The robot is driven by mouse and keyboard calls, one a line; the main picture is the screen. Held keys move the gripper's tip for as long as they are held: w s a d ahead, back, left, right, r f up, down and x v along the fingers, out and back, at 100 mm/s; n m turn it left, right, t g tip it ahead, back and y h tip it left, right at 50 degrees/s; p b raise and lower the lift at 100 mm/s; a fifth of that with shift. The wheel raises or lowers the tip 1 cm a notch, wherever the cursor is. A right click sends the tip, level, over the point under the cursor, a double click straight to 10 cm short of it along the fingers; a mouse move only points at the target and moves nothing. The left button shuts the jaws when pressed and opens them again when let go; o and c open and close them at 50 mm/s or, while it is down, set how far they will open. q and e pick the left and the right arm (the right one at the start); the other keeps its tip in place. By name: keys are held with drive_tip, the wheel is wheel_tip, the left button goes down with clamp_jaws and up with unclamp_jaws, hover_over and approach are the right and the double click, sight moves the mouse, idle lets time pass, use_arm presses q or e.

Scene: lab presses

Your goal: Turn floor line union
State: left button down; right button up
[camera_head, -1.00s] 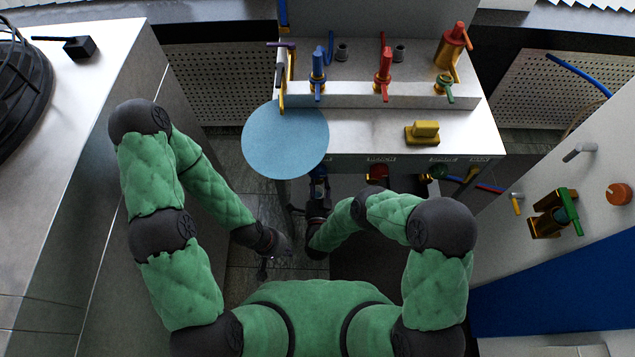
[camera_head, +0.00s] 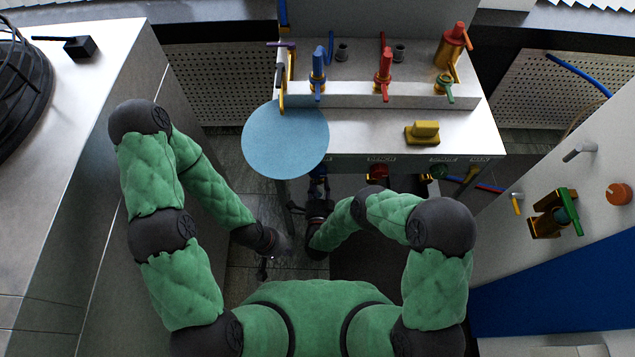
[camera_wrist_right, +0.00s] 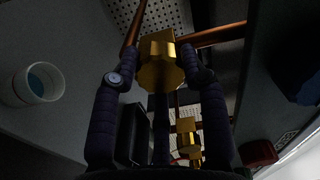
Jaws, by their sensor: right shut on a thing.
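The floor line union is a brass, faceted nut (camera_wrist_right: 158,65) on a copper pipe in the right wrist view. My right gripper (camera_wrist_right: 157,75) has one dark padded finger on each side of the nut and is shut on it. In the head view my right gripper (camera_head: 318,182) reaches down under the front edge of the bench, partly in shadow, and the union cannot be made out there. My left gripper (camera_head: 264,268) hangs low over the floor, away from the bench. Its fingers are too small and dark to read.
A round blue disc (camera_head: 285,140) overhangs the bench's left front corner, close above my right gripper. The bench (camera_head: 360,130) carries valves and a yellow block (camera_head: 423,133). More brass fittings (camera_wrist_right: 187,130) and a white cup (camera_wrist_right: 40,84) show in the right wrist view.

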drive_tip(key=o, duration=1.1)
drive_tip(key=shift+w+d+r, duration=0.1)
drive_tip(key=shift+w+d, duration=0.05)
drive_tip(key=shift+d, duration=0.05)
drive_tip(key=shift+o, duration=0.2)
drive_tip(key=s, duration=0.7)
drive_tip(key=shift+s, duration=0.35)
